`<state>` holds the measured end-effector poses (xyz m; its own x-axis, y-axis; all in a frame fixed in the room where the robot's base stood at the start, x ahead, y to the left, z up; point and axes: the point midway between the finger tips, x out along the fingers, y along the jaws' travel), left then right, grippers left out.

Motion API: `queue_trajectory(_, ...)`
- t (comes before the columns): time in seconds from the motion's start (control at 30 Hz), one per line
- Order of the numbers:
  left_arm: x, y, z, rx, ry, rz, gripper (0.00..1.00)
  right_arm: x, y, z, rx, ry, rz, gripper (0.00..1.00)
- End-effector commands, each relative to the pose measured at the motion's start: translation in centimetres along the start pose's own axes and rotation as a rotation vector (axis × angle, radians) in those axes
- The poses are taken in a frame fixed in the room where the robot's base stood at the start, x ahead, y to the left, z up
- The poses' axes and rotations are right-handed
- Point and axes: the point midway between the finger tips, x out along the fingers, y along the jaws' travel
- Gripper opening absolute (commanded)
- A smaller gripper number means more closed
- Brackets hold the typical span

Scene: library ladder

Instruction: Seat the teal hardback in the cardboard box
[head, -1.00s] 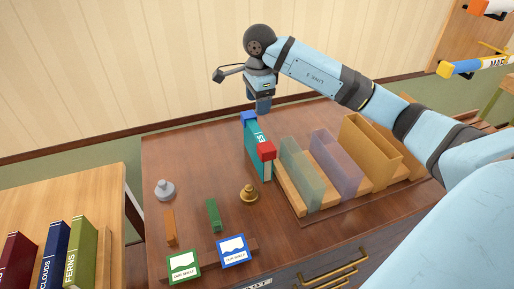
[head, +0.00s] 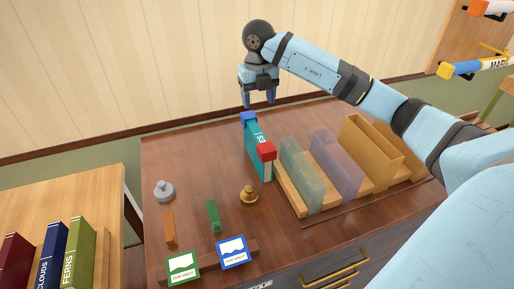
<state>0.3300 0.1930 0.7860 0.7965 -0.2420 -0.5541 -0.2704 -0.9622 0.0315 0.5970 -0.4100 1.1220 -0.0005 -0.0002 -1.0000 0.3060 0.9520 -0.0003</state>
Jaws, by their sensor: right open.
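The teal hardback (head: 253,142) stands upright on the dark wooden desk, with a blue piece (head: 249,118) at its far top end and a red piece (head: 266,150) at its near top end. My right gripper (head: 259,102) is open and empty, just above and beyond the hardback's far end, with its two fingers apart and pointing down. It appears clear of the hardback. A tan cardboard-coloured box (head: 363,151), open at the top, stands at the right of the desk, partly hidden behind my right arm. My left gripper is not in view.
Translucent green (head: 302,177) and purple (head: 335,165) upright slabs stand between hardback and box. A brass knob-like weight (head: 249,195), a grey one (head: 164,189), small orange (head: 170,227) and green (head: 213,216) blocks and two cards lie left and in front. More books stand on the left table.

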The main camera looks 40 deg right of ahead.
Motion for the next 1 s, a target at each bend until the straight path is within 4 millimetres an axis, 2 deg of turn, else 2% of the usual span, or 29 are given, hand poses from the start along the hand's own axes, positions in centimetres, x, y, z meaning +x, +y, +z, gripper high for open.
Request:
queue_trajectory(0.1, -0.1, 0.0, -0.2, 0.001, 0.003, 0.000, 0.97, 2.6, 0.0, -0.1, -0.001, 0.004, -0.001, 0.62)
queue_trajectory(0.3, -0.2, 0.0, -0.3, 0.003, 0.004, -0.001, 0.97, 5.7, 0.1, -0.1, -0.002, 0.002, -0.001, 0.62)
queue_trajectory(0.57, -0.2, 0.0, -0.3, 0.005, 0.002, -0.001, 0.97, 7.1, 0.2, -0.3, -0.004, 0.002, 0.000, 0.62)
queue_trajectory(0.8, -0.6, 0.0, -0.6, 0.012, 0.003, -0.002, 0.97, 10.6, 0.7, -0.9, -0.003, 0.002, 0.000, 0.62)
queue_trajectory(1.0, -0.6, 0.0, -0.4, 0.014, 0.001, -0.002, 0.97, 11.6, 0.6, -0.8, -0.004, -0.001, 0.000, 0.62)
